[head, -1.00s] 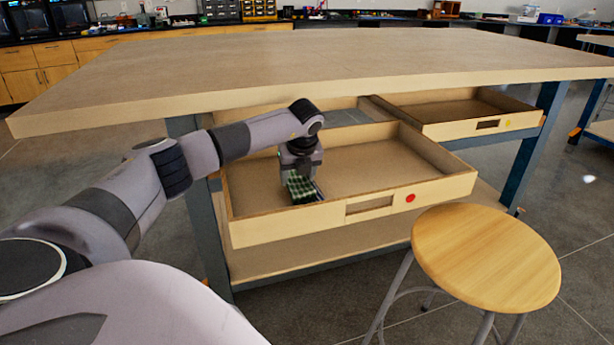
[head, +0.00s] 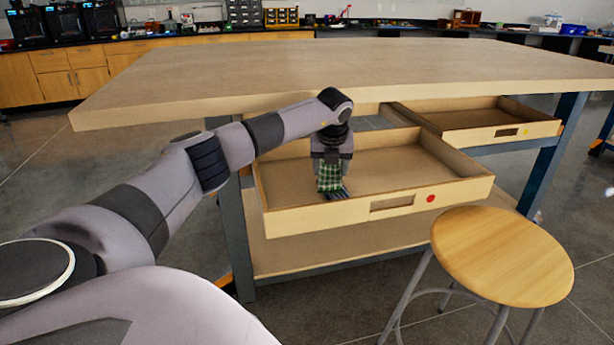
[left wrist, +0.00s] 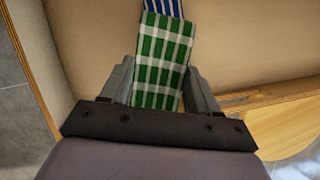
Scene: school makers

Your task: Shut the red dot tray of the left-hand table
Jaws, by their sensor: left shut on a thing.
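The red dot tray (head: 466,191) is a shallow wooden drawer with a handle slot and a red dot on its front. It stands pulled out from under the table (head: 330,70). My left gripper (head: 331,178) reaches into the left part of this tray. It is shut on a green and white checked cloth-like item (left wrist: 160,62), which also shows in the head view (head: 330,180). A blue and white striped item (left wrist: 165,7) lies just beyond it, partly hidden by the checked one. My right gripper is out of view.
A round wooden stool (head: 502,255) stands close to the tray's front right corner. A lower shelf (head: 330,250) runs under the trays.

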